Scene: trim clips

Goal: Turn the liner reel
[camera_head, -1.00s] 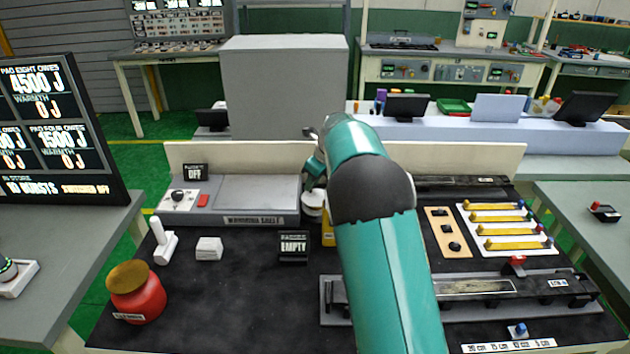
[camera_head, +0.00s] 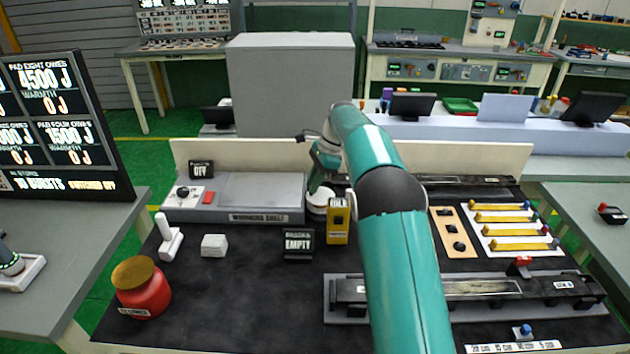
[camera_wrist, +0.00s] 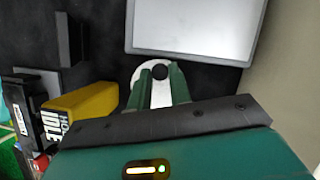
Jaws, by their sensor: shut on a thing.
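The liner reel, seemingly the white round piece (camera_head: 318,205), stands at the right end of the grey shelf on the black bench top. In the head view my gripper (camera_head: 318,182) is small and partly hidden by my arm.
The grey shelf (camera_head: 261,190) adjoins the reel, and a cream panel (camera_head: 230,152) runs behind.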

